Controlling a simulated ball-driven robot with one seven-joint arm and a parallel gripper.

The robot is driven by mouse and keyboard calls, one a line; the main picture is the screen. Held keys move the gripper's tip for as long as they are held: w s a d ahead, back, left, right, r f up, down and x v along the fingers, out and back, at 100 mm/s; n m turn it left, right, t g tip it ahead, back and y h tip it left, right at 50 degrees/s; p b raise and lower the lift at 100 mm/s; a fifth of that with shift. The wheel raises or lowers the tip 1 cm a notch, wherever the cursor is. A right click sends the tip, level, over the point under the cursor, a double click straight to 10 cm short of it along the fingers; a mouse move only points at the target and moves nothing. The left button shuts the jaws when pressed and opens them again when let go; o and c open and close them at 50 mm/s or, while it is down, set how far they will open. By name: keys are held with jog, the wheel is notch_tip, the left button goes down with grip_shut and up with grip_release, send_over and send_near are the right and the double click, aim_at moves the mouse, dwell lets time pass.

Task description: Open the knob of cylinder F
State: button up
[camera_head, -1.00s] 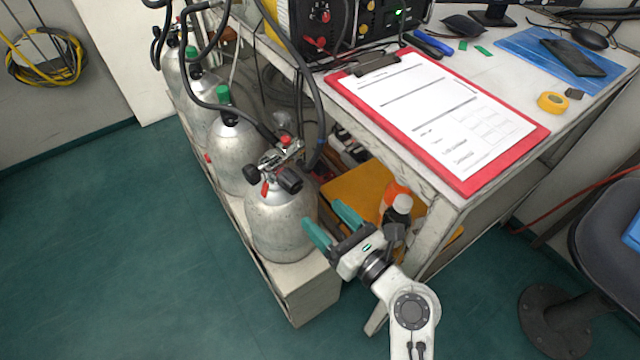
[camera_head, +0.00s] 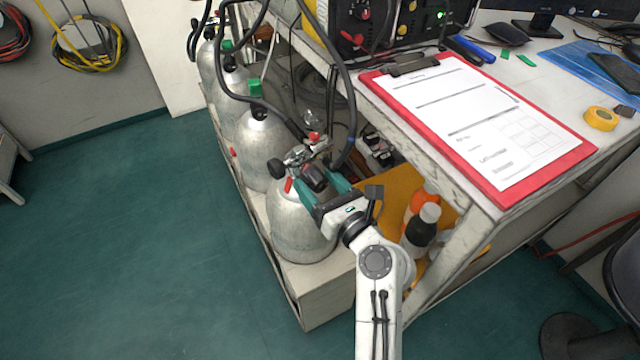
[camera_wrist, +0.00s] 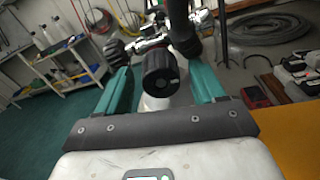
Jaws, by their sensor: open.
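The nearest grey cylinder (camera_head: 298,235) stands upright at the front end of the row. No letter is readable on it, so I cannot tell whether it is F. Its metal valve (camera_head: 298,158) carries a black knob (camera_head: 314,177) facing my gripper and another black knob (camera_head: 276,170) on the left. My gripper (camera_head: 319,184) is open, its teal fingers at the height of the facing knob. In the wrist view that knob (camera_wrist: 160,73) lies between the two fingers, with gaps visible on both sides; its depth between them is unclear.
More cylinders (camera_head: 262,145) stand behind in the row, with black hoses (camera_head: 348,95) above. The bench with a red clipboard (camera_head: 490,193) is close on the right. Bottles (camera_head: 422,225) stand on the lower shelf. The green floor at left is clear.

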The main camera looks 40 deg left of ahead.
jog(key=c, duration=1.1)
jog(key=shift+o, duration=0.2)
